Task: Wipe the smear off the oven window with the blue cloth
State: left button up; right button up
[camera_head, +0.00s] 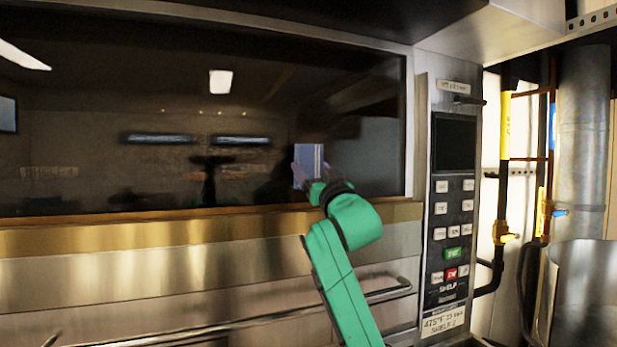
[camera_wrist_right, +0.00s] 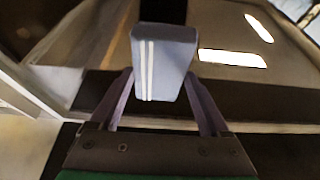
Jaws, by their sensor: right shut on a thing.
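The blue cloth (camera_head: 311,163) is a folded pale blue pad with white stripes. My right gripper (camera_head: 308,180) is shut on it and holds it up in front of the dark oven window (camera_head: 150,110), toward the window's right end. The right wrist view shows the cloth (camera_wrist_right: 165,65) between both fingers (camera_wrist_right: 160,95). I cannot tell whether the cloth touches the glass. A faint brownish patch (camera_head: 170,160) shows on the window left of the cloth; I cannot tell whether it is the smear or a reflection. My left gripper is not in view.
A brass-coloured strip (camera_head: 200,232) and a long handle bar (camera_head: 240,324) run below the window. A control panel (camera_head: 452,200) with buttons stands right of it. Pipes (camera_head: 503,160) and a metal vessel (camera_head: 585,290) are farther right.

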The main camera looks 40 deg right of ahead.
jog(key=shift+s+a, duration=0.2)
jog(key=shift+s, duration=0.3)
jog(key=shift+s+a, duration=0.2)
jog(key=shift+s, duration=0.3)
jog(key=shift+s+b, duration=0.1)
jog(key=shift+b, duration=0.25)
jog(key=shift+s+a+f+b, duration=0.15)
jog(key=shift+s+b, duration=0.1)
jog(key=shift+s, duration=0.2)
jog(key=shift+s+a+r+b, duration=0.1)
jog(key=shift+s+a+b, duration=0.1)
jog(key=shift+s, duration=0.25)
jog(key=shift+s+a, duration=0.1)
jog(key=shift+s, duration=0.35)
jog(key=shift+w, duration=0.1)
jog(key=o, duration=0.5)
jog(key=c, duration=0.5)
